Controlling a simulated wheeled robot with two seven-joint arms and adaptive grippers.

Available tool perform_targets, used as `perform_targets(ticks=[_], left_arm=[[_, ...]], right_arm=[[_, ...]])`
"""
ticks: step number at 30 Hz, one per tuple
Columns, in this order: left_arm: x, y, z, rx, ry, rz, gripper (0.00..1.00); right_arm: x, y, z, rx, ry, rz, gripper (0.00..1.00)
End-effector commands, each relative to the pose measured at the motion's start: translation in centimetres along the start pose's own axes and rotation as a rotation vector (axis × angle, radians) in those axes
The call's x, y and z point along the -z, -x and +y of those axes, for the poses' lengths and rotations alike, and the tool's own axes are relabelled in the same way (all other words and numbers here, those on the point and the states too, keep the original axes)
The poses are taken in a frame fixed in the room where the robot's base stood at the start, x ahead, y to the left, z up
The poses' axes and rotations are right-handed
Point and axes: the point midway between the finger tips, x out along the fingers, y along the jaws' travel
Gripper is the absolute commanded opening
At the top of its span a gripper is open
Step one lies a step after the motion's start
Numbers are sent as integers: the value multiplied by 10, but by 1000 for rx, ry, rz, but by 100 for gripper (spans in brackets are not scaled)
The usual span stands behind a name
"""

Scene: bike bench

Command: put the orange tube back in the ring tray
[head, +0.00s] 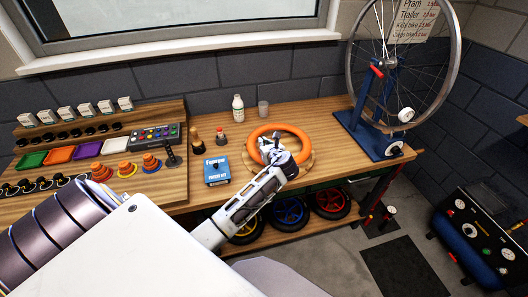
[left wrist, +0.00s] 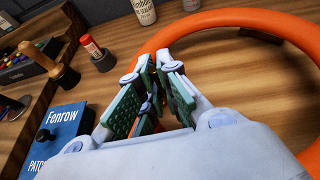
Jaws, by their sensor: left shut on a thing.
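The orange tube (head: 296,131) is a thick ring at the middle of the bench in the head view. It also arcs across the top and right of the left wrist view (left wrist: 235,18). My left gripper (head: 268,147) is shut on the near-left part of the tube; its green-padded fingers (left wrist: 150,90) close at the tube's band. A round wooden tray (head: 307,168) shows under and in front of the tube. My gripper hides part of both, and I cannot tell whether the tube touches the tray. My right gripper is not in view.
A blue Fenrow box (head: 217,172) stands left of my gripper. A white bottle (head: 238,108) and a grey cup (head: 263,108) stand behind. The wheel stand (head: 372,135) is at the right. Wheels (head: 290,211) sit below the bench top.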

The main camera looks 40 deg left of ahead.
Motion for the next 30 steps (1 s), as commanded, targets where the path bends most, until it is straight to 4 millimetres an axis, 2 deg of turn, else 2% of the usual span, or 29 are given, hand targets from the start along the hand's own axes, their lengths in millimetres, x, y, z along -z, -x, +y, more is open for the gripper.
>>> perform_targets(ticks=[5, 15, 29, 30], left_arm=[[2, -1, 0, 0, 0, 0, 0], [32, -13, 0, 0, 0, 1, 0], [36, -15, 0, 0, -1, 0, 0], [36, -15, 0, 0, -1, 1, 7]], right_arm=[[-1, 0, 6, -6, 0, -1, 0], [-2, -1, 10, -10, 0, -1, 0], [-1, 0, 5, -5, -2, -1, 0], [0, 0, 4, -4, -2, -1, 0]])
